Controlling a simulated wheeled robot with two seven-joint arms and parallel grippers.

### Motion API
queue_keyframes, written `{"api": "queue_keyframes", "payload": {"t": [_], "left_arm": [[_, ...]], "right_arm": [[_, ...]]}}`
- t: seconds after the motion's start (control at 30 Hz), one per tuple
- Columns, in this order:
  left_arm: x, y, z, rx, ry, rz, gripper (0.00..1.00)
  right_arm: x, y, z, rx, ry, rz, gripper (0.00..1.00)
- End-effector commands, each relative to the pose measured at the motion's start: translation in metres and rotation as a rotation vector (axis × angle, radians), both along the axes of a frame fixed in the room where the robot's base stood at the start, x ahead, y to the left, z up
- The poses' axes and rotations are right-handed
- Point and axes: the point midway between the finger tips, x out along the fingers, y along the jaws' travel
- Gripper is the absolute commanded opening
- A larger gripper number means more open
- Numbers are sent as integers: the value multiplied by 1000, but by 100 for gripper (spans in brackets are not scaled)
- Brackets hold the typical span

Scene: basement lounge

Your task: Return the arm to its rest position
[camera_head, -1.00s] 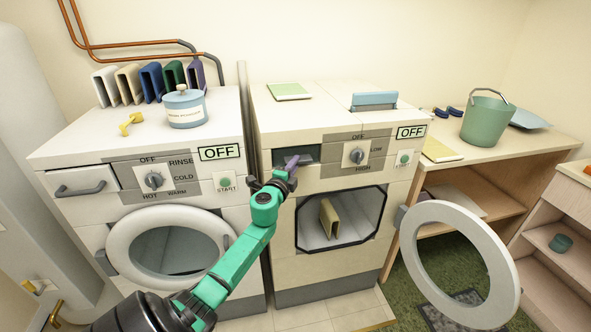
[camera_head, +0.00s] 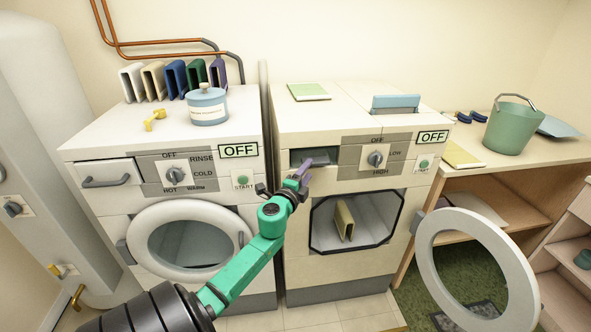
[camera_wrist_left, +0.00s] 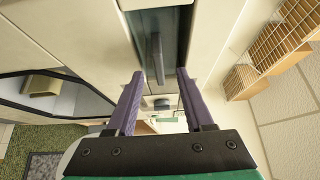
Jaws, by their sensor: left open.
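My left arm, green and black, reaches up from the bottom of the head view. Its gripper (camera_head: 301,172) has purple fingers and is at the upper left front of the right-hand machine (camera_head: 340,125), by a dark recessed panel (camera_head: 322,157). In the left wrist view the gripper (camera_wrist_left: 160,88) is open, its two fingers spread apart with nothing held. A grey bar (camera_wrist_left: 157,58) in the dark recess shows beyond and between the fingers; I cannot tell whether they touch the machine. My right gripper is not in view.
The right-hand machine's round door (camera_head: 428,250) stands open, with a tan item (camera_head: 344,220) inside. The left-hand machine (camera_head: 110,140) has its round door (camera_head: 150,245) shut. A green bucket (camera_head: 508,130) stands on a wooden shelf unit at right.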

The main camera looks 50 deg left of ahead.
Motion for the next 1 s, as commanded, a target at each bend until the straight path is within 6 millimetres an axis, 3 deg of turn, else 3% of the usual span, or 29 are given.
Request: {"api": "queue_keyframes", "payload": {"t": [0.2, 0.33, 0.5, 0.77, 0.87, 0.97, 1.0], "left_arm": [[-57, -23, -4, -2, 3, 0, 52], [-82, -33, -3, -2, 1, 0, 52], [-95, -38, 0, 1, 0, 1, 52], [-95, -38, -2, -3, 2, 2, 52], [-94, -33, -28, -64, 36, 12, 52], [-97, -29, -97, -219, 122, 42, 52], [-102, -29, -133, -300, 167, 59, 52]], "right_arm": [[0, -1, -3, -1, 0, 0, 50], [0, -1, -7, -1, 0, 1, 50], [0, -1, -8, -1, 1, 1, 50], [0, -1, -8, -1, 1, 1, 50], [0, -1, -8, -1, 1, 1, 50], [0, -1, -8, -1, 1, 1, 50], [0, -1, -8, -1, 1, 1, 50]]}}
